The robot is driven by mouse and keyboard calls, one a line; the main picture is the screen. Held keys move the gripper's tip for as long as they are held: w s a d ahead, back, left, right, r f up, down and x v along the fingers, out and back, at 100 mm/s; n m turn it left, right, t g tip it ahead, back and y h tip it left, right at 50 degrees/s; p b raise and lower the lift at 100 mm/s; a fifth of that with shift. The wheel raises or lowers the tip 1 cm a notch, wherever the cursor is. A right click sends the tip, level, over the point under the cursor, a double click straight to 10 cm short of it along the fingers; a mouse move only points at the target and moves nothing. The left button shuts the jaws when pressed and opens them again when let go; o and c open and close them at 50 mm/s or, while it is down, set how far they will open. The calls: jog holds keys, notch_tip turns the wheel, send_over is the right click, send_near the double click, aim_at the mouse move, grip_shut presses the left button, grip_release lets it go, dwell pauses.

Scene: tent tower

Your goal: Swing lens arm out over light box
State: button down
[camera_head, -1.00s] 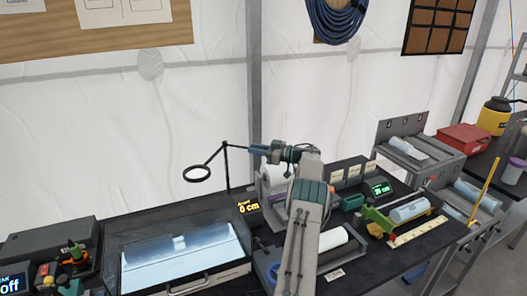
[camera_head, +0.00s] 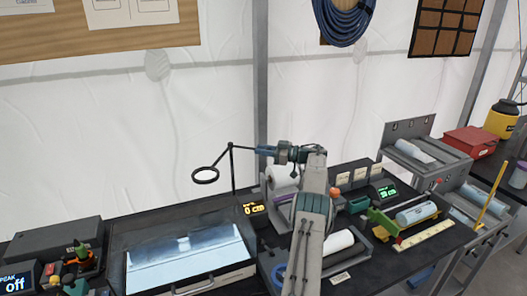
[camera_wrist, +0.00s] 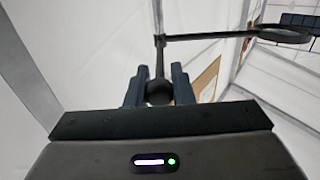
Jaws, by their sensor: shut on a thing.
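The lens arm (camera_head: 218,158) is a thin dark rod on an upright post behind the light box, with a black ring lens (camera_head: 205,175) at its end. In the wrist view the ring (camera_wrist: 285,33) shows at the upper right. The light box (camera_head: 150,278) has a bright panel and stands on the bench at left. My gripper (camera_head: 257,150) is shut on the lens arm's short end, right of the post. In the wrist view a dark round end (camera_wrist: 160,92) sits between its fingers.
White rolls (camera_head: 283,178) and a green-and-yellow cradle (camera_head: 415,216) crowd the bench at right. A control box (camera_head: 60,245) stands at far left. The white tent wall rises behind.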

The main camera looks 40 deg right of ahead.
jog(key=c, duration=1.3)
grip_release()
jog(key=shift+w+a+r, duration=0.1)
jog(key=shift+s+d+b, duration=0.3)
jog(key=shift+s+d, duration=0.1)
jog(key=shift+s, duration=0.05)
jog(key=shift+b+v, duration=0.75)
jog(key=shift+v, duration=5.6)
